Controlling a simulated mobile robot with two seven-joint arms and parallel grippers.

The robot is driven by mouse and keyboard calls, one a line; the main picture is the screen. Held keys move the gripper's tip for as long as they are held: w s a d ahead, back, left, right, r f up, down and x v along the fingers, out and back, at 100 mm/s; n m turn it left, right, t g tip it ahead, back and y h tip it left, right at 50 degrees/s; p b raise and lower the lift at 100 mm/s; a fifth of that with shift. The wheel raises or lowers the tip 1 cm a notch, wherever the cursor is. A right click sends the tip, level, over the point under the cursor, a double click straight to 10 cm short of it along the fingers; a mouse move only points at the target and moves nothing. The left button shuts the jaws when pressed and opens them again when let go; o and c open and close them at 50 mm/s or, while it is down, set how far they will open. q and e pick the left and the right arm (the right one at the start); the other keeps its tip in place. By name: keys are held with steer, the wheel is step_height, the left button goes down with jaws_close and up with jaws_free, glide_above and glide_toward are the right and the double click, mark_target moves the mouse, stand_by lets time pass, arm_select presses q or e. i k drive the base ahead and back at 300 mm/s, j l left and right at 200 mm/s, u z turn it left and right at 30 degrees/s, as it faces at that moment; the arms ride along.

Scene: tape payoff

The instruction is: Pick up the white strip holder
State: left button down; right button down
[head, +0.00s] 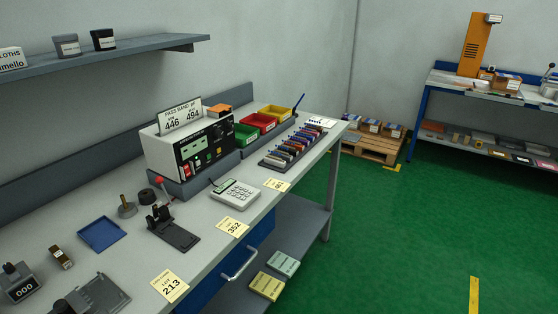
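A dark rack (264,163) on the right part of the grey workbench (205,205) holds a row of several small coloured pieces, some red, blue, purple and pale. They are too small to tell whether one is the white strip holder. A flat white piece with dark blue marks (321,122) lies past the rack at the bench's far end; I cannot tell what it is. Neither of my grippers is in view.
Green (245,134), red (262,123) and yellow (277,113) bins line the back. A black fixture (175,235), blue tray (101,233) and counter (18,284) are nearer. Green floor right is open.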

mark_target(277, 162)
steer(key=l+u, duration=0.1)
steer(key=u, duration=0.25)
steer(key=i+l+u, duration=0.1)
steer(key=u, duration=0.3)
steer(key=i+l+u, duration=0.2)
steer(key=l, duration=0.3)
steer(key=l+u, duration=0.2)
steer(key=l, duration=0.25)
steer(key=k, duration=0.05)
